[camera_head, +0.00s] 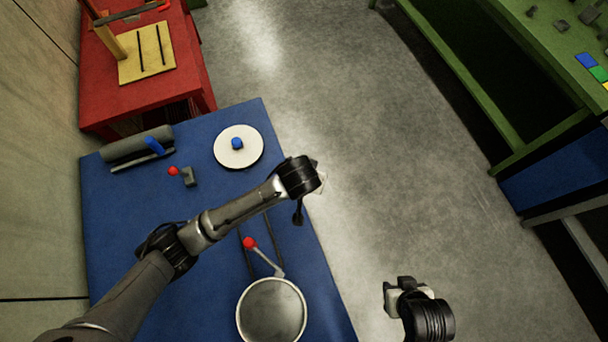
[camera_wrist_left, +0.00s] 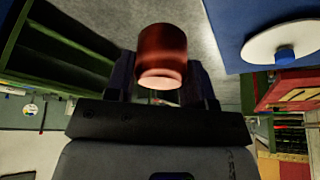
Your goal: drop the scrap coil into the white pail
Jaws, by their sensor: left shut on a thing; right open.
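The scrap coil, a reddish-brown copper-coloured cylinder (camera_wrist_left: 162,55), sits between the fingers of my left gripper (camera_wrist_left: 163,80) in the left wrist view. The left gripper is shut on it. In the head view my left gripper (camera_head: 318,182) is just past the right edge of the blue table, over the floor; the coil is hidden there. My right gripper (camera_head: 402,290) is open and empty over the grey floor at lower right. I cannot make out a white pail for certain in either view.
The blue table (camera_head: 115,225) bears a white disc with a blue knob (camera_head: 225,155), a grey round plate (camera_head: 272,312), a red-knobbed lever (camera_head: 250,243) and a grey roller (camera_head: 135,143). A red table (camera_head: 120,97) stands behind. A green bench (camera_head: 440,60) stands right. The floor between is clear.

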